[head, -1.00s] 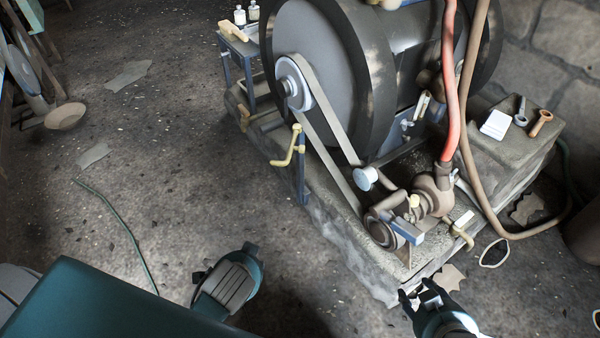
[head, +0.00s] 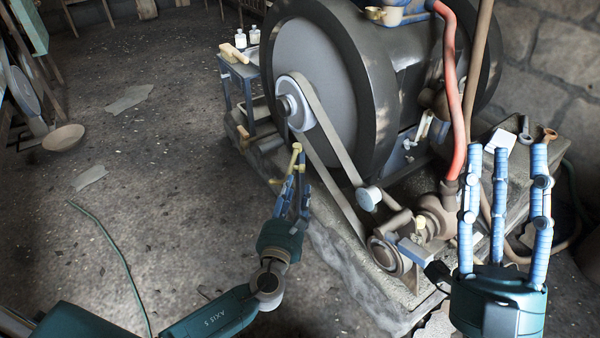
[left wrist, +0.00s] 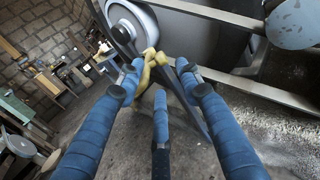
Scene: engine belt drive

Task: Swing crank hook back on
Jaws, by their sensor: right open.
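The yellow crank hook (head: 296,148) is at the top of a dark upright post beside the belt and the big drum. It also shows in the left wrist view (left wrist: 152,58), between the blue fingertips. My left gripper (head: 292,183) is at the hook, its fingers pointing up and lying around it. In the left wrist view the fingers (left wrist: 158,82) are on both sides of the hook and below it; whether they press on it I cannot tell. The fingers hide the hook's lower part. My right gripper (head: 505,155) is open and empty, fingers upright, in front of the engine's right end.
The flat belt (head: 330,130) runs from the drum's pulley (head: 293,100) down to the small pulley (head: 385,252). A round pale knob (head: 368,198) stands near the belt. A red hose (head: 455,90) hangs at right. The floor at left is mostly clear.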

